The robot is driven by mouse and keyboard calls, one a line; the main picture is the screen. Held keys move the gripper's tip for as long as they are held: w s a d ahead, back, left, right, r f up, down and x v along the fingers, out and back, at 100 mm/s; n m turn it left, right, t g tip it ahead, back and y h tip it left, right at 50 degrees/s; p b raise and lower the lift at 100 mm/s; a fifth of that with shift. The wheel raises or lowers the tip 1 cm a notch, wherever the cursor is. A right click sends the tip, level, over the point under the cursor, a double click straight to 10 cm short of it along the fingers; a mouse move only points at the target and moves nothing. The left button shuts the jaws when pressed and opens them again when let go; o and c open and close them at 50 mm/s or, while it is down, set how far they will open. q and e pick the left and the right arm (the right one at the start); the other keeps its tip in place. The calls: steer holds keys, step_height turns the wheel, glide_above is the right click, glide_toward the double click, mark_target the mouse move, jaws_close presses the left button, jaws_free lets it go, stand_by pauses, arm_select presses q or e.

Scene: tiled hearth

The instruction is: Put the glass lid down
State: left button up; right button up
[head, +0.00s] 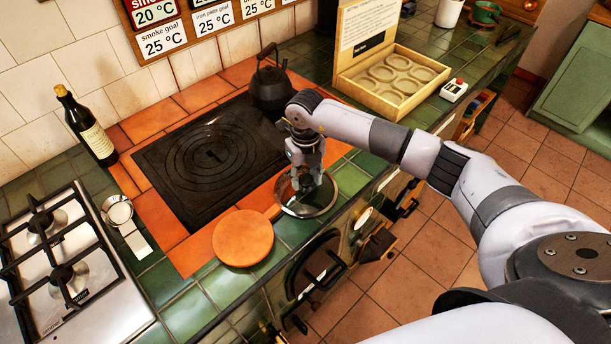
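The glass lid (294,206) is a round see-through disc with a dark rim. It is at the front edge of the green tiled counter, right of a round orange-brown board. My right gripper (314,182) is directly above the lid, pointing down at its middle. The fingers overlap the lid's centre, where a knob would be, so I cannot tell whether they are closed on it. I also cannot tell whether the lid rests fully on the tiles. My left gripper is not in view.
The black iron hotplate (212,158) lies behind, with a black kettle (270,88) at its back right. The round board (243,238) is close left of the lid. A bottle (88,128), a gas hob (62,262) and a wooden box (392,80) stand farther off.

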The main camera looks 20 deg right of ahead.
mark_target(305, 178)
steer(key=shift+o, duration=1.2)
steer(key=shift+r, duration=0.45)
step_height(305, 178, up, 12)
steer(key=b, duration=0.3)
steer(key=shift+f, duration=0.25)
